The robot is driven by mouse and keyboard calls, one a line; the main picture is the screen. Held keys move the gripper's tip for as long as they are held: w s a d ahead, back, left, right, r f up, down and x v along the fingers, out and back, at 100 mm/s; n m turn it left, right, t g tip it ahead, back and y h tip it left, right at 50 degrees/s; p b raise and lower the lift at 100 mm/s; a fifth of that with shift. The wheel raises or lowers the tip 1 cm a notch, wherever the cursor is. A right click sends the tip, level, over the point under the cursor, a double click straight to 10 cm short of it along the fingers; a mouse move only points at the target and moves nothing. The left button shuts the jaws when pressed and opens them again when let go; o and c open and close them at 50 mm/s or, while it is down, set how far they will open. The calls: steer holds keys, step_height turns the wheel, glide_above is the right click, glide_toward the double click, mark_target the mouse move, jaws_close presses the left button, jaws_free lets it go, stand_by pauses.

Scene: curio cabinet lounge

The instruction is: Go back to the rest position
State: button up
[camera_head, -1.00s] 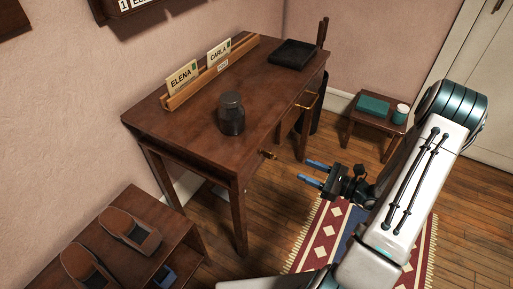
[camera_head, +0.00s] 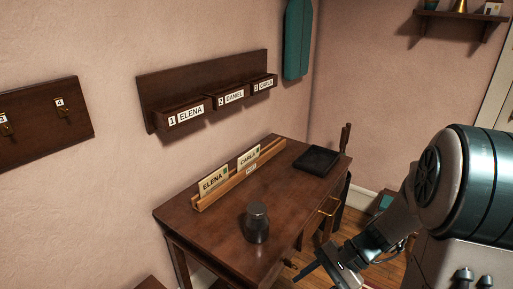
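My gripper (camera_head: 311,271) is at the bottom edge of the view, low in front of the desk's right side. One dark bluish finger shows, pointing left. The other finger cannot be made out, so its opening is unclear. I see nothing held in the visible part. My arm (camera_head: 470,190) fills the right side of the picture, folded close to the camera.
A dark wooden desk (camera_head: 222,238) bears a grey lidded jar (camera_head: 256,223), a card rack (camera_head: 205,204) with ELENA and CARLA cards, and a black tray (camera_head: 317,159). A drawer with a brass handle (camera_head: 328,207) faces right. Labelled wall boxes (camera_head: 232,95) hang above.

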steer(key=s+d+r+n+t+h+p, duration=0.1)
steer(key=s+r+n+t+h+p, duration=0.1)
steer(key=r, duration=0.6)
steer(key=s+d+r+n+t+h+p, duration=0.1)
steer(key=s+r+n+t+h+p, duration=0.1)
steer(key=r+n+h+p, duration=0.3)
step_height(320, 180, up, 4)
steer(key=n+h, duration=0.2)
steer(key=shift+s+d+r+n+t, duration=0.15)
steer(key=shift+s+d+n+t, duration=0.15)
steer(key=shift+d+t, duration=0.1)
